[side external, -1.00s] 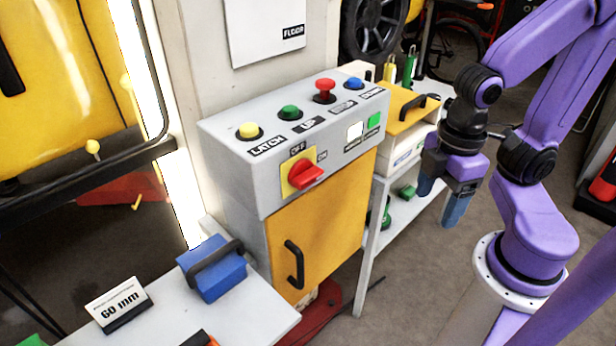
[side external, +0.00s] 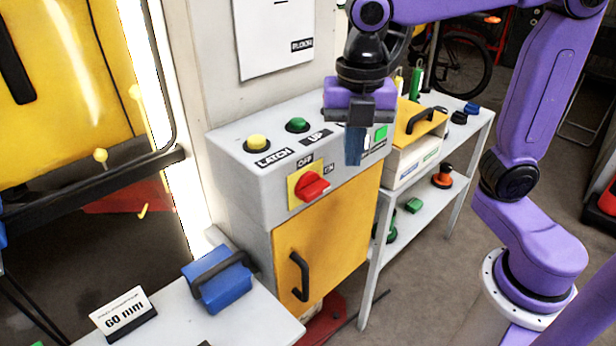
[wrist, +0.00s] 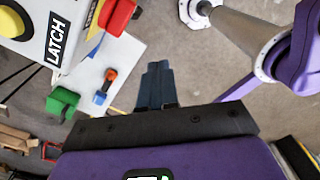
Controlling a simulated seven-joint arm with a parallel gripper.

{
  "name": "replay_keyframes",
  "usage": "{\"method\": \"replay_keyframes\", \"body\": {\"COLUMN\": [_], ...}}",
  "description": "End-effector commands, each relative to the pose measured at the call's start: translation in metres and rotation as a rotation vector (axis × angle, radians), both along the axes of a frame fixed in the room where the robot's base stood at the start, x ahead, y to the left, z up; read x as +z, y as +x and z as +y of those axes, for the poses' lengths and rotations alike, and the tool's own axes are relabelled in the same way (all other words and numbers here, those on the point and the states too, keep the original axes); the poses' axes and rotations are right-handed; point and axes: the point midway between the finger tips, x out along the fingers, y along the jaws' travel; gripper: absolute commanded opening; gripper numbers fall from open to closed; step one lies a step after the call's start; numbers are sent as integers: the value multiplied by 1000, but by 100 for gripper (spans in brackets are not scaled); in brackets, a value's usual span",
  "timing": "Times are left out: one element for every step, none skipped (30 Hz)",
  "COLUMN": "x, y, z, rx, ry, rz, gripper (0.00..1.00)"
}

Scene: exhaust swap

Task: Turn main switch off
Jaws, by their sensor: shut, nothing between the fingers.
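The main switch (side external: 311,186) is a red rotary knob on a yellow plate on the front of the grey control box (side external: 240,175). Labels OFF and ON sit above it and to its right, and the knob's handle points toward ON. In the wrist view the red knob (wrist: 117,15) shows at the top, left of the fingers. My gripper (side external: 355,150) is shut and empty, fingers pointing down, in front of the box's right part and right of the knob, apart from it. It hides the red and blue buttons. The wrist view also shows the shut fingers (wrist: 155,85).
A yellow LATCH button (side external: 257,142) and a green UP button (side external: 297,124) stand on the box top. A yellow door with a black handle (side external: 299,276) is below. A white shelf (side external: 440,190) stands right. A blue block (side external: 220,285) lies on the front table.

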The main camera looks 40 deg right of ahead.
Motion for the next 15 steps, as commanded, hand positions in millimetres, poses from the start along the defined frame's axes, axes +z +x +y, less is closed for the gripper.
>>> {"method": "replay_keyframes", "body": {"x": [7, 11, 16, 20, 24, 29, 33, 36, 40, 43, 45, 48, 50, 52, 53], "y": [10, 15, 23, 28, 33, 39, 44, 48, 53, 57, 60, 63, 66, 67, 69], "z": [5, 8, 11, 13, 15, 18, 19, 20, 22, 23, 24, 25, 26, 26, 26], "rx": [79, 133, 203, 257, 309, 377, 427, 474, 531, 571, 607, 651, 678, 701, 728], "ry": [0, -2, -4, -3, -5, -6, -7, -7, -8, -8, -9, -10, -10, -11, -11], "rz": [-1, -2, -1, -2, -1, -1, 0, -1, 1, 0, 1, 2, 2, 2, 3], "gripper": [0, 0, 0, 0, 0, 0, 0, 0, 0, 0, 0, 0, 0, 0, 0]}}
